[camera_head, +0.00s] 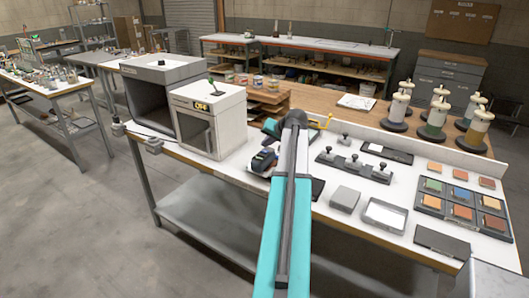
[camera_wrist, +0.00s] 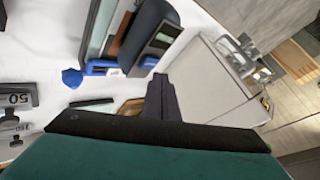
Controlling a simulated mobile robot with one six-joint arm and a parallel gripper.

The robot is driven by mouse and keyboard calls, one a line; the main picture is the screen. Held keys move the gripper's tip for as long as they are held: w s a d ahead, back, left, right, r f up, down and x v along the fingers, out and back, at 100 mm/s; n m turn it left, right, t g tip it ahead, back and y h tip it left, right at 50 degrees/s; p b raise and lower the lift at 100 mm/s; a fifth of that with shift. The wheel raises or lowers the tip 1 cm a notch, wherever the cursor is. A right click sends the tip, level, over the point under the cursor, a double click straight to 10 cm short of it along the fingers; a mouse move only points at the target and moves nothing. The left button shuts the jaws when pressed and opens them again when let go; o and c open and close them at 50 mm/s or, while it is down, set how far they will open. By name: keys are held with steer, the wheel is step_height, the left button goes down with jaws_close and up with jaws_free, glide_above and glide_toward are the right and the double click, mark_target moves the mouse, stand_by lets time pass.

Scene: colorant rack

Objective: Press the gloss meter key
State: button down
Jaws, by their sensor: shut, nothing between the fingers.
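The gloss meter (camera_head: 262,160) looks like a small dark device with a pale panel, on the white bench just right of the white light box. In the wrist view a dark rounded body with a grey panel, apparently the same meter (camera_wrist: 146,38), stands beyond the fingers. Blue parts show at its lower edge; I cannot tell which part is the key. My gripper (camera_wrist: 161,92) is shut and empty, its fingertips pointing toward the meter's lower right side. I cannot tell whether they touch. In the head view my arm hides the fingertips.
The white light box (camera_head: 211,118) and a larger grey booth (camera_head: 164,62) stand left of the meter. Right of my arm are a dark holder with knobbed weights (camera_head: 353,166), a grey block (camera_head: 345,198), a white-topped tray (camera_head: 385,216) and a colour-sample tray (camera_head: 462,232).

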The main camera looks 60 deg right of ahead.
mark_target(266, 152)
steer(key=shift+r+p, duration=1.15)
steer(key=shift+r, duration=1.25)
